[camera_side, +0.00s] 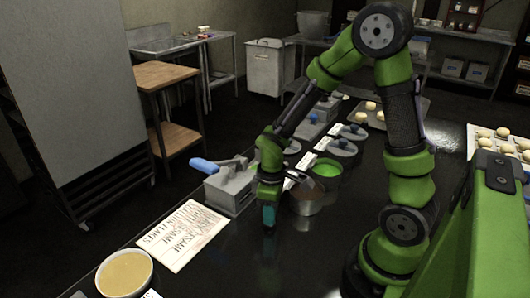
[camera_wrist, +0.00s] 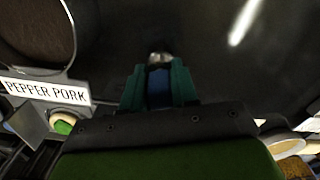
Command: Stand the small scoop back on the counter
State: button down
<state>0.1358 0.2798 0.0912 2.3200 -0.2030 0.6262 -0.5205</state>
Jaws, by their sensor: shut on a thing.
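My gripper (camera_side: 268,216) points down over the dark counter (camera_side: 245,262), in front of the metal pot. In the wrist view its two teal fingers (camera_wrist: 158,88) are shut on the small scoop, whose blue handle (camera_wrist: 158,92) lies between them. The scoop's metal end (camera_wrist: 160,58) sticks out past the fingertips. In the side view the fingers hide most of the scoop, and only a small piece shows under the tips, close to the counter. I cannot tell whether it touches the counter.
A metal pot of brown filling (camera_side: 308,200) stands just right of my gripper, with a "PEPPER PORK" label (camera_wrist: 45,91) beside it. A grey container (camera_side: 232,190) with a blue handle stands left. A printed sheet (camera_side: 184,236) and a bowl (camera_side: 124,272) lie nearer the front left.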

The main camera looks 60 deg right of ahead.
jog(key=shift+f, duration=0.6)
dwell(1.0)
jog(key=c, duration=0.8)
grip_release()
notch_tip(320, 180, up, 17)
jog(key=s+a+r+m+t, duration=0.1)
jog(key=s+r+m+t, duration=0.1)
jog(key=s+a+r+m+t+y, duration=0.1)
jog(key=s+a+r+m+t, duration=0.1)
jog(key=m, duration=0.1)
jog(key=s+a+r+m+t+y, duration=0.1)
jog(key=s+r+m+t, duration=0.1)
jog(key=m+t, duration=0.1)
jog(key=shift+a, duration=0.35)
